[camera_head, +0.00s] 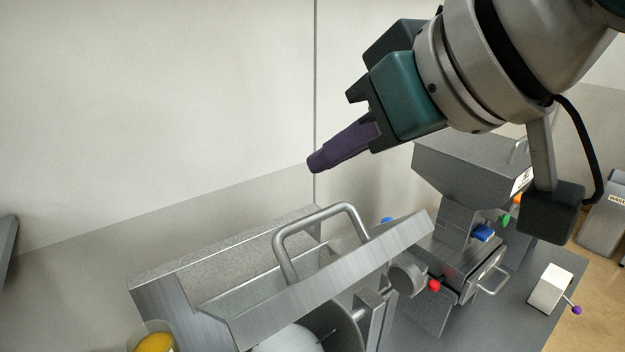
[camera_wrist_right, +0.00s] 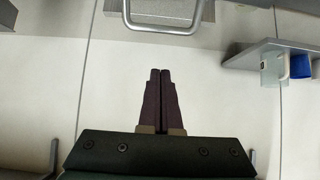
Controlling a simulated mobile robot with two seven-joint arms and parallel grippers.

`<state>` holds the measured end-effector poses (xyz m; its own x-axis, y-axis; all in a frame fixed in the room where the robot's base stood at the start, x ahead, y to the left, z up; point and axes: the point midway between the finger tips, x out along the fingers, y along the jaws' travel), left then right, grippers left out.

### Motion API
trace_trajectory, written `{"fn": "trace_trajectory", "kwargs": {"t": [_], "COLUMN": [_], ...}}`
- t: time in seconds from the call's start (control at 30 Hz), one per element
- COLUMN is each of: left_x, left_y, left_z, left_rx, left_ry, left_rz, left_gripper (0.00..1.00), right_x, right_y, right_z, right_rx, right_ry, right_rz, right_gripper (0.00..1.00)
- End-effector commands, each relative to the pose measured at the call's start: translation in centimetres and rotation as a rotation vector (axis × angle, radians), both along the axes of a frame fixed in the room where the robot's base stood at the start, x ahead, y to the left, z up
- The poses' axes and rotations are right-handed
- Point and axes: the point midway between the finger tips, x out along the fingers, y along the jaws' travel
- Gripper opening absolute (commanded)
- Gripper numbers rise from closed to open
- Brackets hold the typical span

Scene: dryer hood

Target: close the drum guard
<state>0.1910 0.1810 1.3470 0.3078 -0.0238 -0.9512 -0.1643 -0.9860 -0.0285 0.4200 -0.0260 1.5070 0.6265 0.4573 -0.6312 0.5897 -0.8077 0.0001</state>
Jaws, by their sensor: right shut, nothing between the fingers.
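The drum guard (camera_head: 335,283) is a brushed-metal cover with a bent bar handle (camera_head: 320,212), at the lower middle of the head view. It stands tilted over a metal housing (camera_head: 165,300), with the housing's inside partly showing behind it. Part of a pale drum (camera_head: 290,340) shows below the guard, cut off by the frame edge. My right gripper (camera_head: 316,163) has purple fingers, shut and empty, above and apart from the handle. In the right wrist view, the shut fingers (camera_wrist_right: 160,76) point toward the handle (camera_wrist_right: 162,26), with a gap between. My left gripper is not in view.
A metal hopper machine (camera_head: 470,165) with blue, green and red knobs stands right of the guard. A small switch box (camera_head: 550,288) sits farther right. A cup with yellow contents (camera_head: 153,342) is at the lower left. The pale wall behind is bare.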

Motion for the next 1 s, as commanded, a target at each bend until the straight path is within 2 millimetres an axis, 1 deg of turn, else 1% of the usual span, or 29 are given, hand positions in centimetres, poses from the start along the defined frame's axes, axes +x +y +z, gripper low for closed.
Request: {"fn": "trace_trajectory", "kwargs": {"t": [0.17, 0.3, 0.63, 0.7, 0.8, 1.0], "left_x": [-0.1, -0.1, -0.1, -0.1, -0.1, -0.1], "left_y": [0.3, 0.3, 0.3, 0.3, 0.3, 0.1], "left_z": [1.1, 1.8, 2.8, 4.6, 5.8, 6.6], "left_rx": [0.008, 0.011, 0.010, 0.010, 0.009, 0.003], "left_ry": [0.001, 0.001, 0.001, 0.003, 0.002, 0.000], "left_rz": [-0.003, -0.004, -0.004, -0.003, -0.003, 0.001], "left_gripper": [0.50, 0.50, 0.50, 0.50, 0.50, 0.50], "right_x": [1.4, 2.9, 5.9, 4.8, 3.8, 2.8], "right_y": [1.1, 2.2, 4.3, 3.4, 2.7, 1.9], "right_z": [-1.3, -2.8, -5.9, -5.6, -6.0, -6.6], "right_rx": [-0.001, -0.002, -0.002, -0.003, -0.003, -0.002], "right_ry": [0.007, 0.005, 0.004, 0.005, 0.004, 0.001], "right_rz": [-0.001, -0.001, -0.002, -0.003, -0.004, -0.003], "right_gripper": [0.00, 0.00, 0.00, 0.00, 0.00, 0.00]}}
